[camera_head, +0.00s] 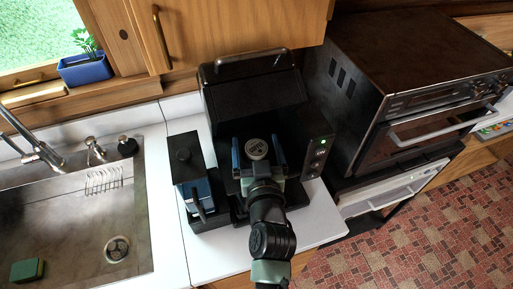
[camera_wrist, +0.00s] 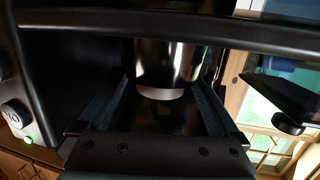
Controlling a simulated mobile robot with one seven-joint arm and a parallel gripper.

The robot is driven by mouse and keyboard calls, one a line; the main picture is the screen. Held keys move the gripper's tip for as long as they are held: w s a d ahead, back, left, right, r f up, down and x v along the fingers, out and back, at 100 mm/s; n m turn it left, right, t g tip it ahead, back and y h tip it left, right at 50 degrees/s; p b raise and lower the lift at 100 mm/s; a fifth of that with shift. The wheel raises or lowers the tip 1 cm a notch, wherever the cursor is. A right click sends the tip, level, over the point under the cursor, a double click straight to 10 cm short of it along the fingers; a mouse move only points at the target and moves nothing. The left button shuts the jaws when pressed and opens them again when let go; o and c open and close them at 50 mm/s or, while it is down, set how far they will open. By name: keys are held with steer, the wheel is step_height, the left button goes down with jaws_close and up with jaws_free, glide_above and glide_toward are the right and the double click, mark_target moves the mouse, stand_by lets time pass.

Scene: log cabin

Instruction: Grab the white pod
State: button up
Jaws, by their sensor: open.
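The white pod (camera_head: 256,147) shows in the head view as a pale round lid with dark print, at the front of the black coffee machine (camera_head: 254,92). My gripper (camera_head: 257,150) is open, with one blue-sided finger on each side of the pod; I cannot tell whether either finger touches it. In the wrist view, a pale rounded surface, perhaps part of the pod, shows between the two fingers (camera_wrist: 160,95), below a shiny dark cylinder (camera_wrist: 168,62). The rest of the pod is hidden.
A dark container with a blue tank (camera_head: 195,190) stands left of my gripper. A control panel with a green light (camera_head: 318,152) is close on the right. The sink (camera_head: 75,220) lies left, and a toaster oven (camera_head: 400,85) right. White counter (camera_head: 225,262) is clear in front.

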steer(key=shift+x, duration=1.3)
steer(key=c, duration=1.4)
steer(key=shift+r, duration=0.1)
